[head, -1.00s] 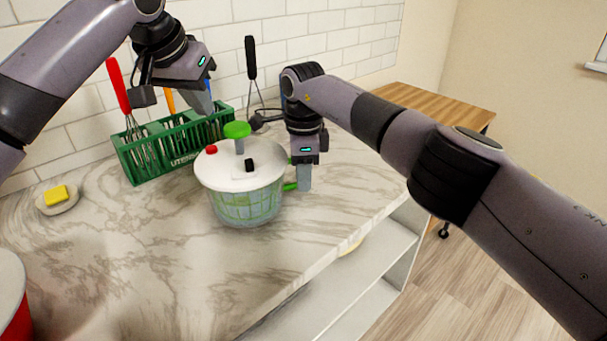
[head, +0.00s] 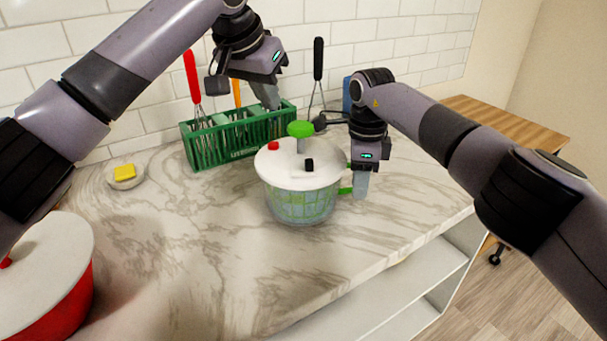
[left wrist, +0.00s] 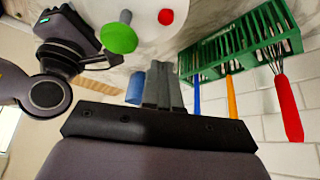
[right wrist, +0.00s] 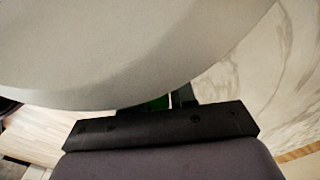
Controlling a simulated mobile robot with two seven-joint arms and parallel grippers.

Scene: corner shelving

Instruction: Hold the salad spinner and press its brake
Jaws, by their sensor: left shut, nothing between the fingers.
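The salad spinner (head: 301,190) stands upright on the marble counter, with a white lid, a clear bowl and a green basket. A green knob (head: 300,129) on a grey stem, a red button (head: 273,146) and a black part (head: 309,165) sit on the lid. My left gripper (head: 270,99) is shut and empty, above and behind the lid near the rack; the left wrist view shows its fingers (left wrist: 163,88) together. My right gripper (head: 360,190) points down at the spinner's green side handle (head: 346,190). The lid fills much of the right wrist view, so its grip is unclear.
A green utensil rack (head: 240,135) with whisks and other tools stands by the tiled wall, close to my left gripper. A yellow sponge (head: 124,172) lies on a dish at left. A red pot (head: 62,300) with a pale lid stands front left. The counter before the spinner is clear.

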